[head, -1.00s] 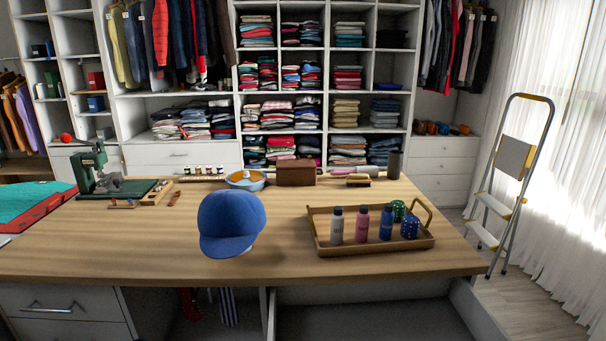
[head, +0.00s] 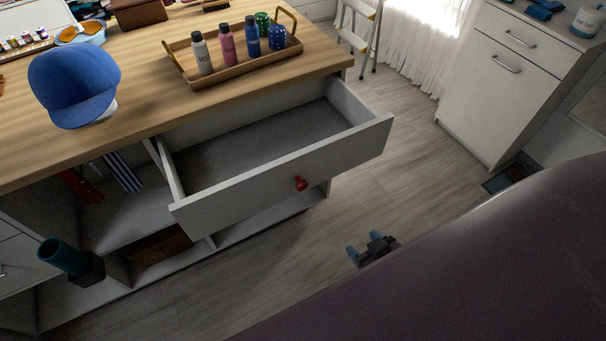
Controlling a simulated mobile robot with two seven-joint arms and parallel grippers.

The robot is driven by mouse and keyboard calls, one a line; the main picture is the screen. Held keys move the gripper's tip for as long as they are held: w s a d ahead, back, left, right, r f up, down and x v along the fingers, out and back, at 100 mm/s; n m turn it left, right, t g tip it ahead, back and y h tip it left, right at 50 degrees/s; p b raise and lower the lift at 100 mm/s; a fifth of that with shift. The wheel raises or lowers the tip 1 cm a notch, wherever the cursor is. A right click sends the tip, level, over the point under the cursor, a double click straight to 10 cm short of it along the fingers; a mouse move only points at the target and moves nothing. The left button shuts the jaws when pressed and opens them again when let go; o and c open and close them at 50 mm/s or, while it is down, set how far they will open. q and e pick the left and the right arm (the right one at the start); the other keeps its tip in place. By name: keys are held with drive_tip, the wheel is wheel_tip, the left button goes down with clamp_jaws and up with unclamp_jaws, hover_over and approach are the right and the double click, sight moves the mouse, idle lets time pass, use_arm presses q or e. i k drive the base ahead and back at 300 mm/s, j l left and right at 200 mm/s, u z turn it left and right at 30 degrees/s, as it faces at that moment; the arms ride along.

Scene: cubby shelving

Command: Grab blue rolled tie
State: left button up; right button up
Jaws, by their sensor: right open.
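A dark blue spotted, rounded roll (head: 281,38) stands at the right end of a wooden tray (head: 238,68) on the table. It looks like the blue rolled tie, but it is small in view. A similar green spotted roll (head: 262,20) stands just behind it. My right gripper (head: 364,244) is open and empty, low over the floor, right of the open drawer and well apart from the tray. Its fingertips are blue. I cannot make out my left gripper.
White, pink and blue bottles share the tray, and the blue bottle (head: 252,38) stands beside the roll. A drawer (head: 285,183) with a red knob juts out below. A blue cap (head: 75,85) sits left. A white cabinet (head: 497,88) stands right. Floor between is clear.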

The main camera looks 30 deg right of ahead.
sight(276, 33)
drive_tip(key=l+u, duration=0.25)
drive_tip(key=l, duration=0.4)
drive_tip(key=l+u, duration=0.25)
drive_tip(key=l, duration=0.4)
drive_tip(key=l+u, duration=0.25)
drive_tip(key=l, duration=0.4)
drive_tip(key=k+l+u, duration=0.1)
drive_tip(key=l+u, duration=0.2)
drive_tip(key=l, duration=0.3)
